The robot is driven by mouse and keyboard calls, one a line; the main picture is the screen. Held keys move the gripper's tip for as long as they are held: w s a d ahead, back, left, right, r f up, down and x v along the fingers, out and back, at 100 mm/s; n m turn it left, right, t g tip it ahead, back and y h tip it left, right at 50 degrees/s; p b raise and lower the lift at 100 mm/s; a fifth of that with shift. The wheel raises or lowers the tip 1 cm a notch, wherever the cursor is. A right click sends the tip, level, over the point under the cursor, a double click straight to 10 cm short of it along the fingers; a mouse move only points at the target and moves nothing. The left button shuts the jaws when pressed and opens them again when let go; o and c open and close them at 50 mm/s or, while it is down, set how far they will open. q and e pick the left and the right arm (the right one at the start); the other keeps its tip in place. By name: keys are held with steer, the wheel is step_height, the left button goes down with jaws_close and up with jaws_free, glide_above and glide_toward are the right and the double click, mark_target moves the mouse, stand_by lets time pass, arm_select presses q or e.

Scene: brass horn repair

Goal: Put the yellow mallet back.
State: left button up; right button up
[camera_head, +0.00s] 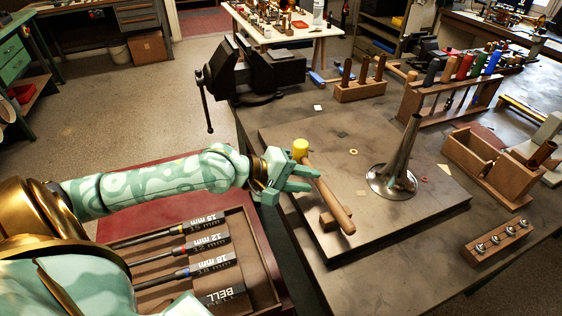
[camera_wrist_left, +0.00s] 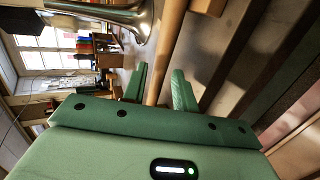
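The yellow mallet has a yellow head (camera_head: 300,148) and a long wooden handle (camera_head: 336,205). It lies slanted at the left edge of the work board, its lower handle over a small wooden block (camera_head: 328,218). My left gripper (camera_head: 314,179) is at the handle just below the head. In the left wrist view the handle (camera_wrist_left: 172,28) runs between the two green fingers (camera_wrist_left: 160,76). The fingers stand apart, with a narrow gap beside the handle; firm contact does not show. My right gripper is not in view.
A metal horn bell (camera_head: 392,181) stands on the board (camera_head: 300,225). A vise (camera_head: 255,73), a block with wooden handles (camera_head: 360,92), a tool rack (camera_head: 450,100) and a wooden box (camera_head: 485,170) surround it. A red drawer cabinet (camera_head: 135,205) with labelled tools lies below my left arm.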

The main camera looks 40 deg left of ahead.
arm_select(q)
steer(key=p+v, duration=0.3)
steer(key=v, duration=0.5)
steer(key=shift+p, duration=0.3)
steer(key=shift+s, duration=0.1)
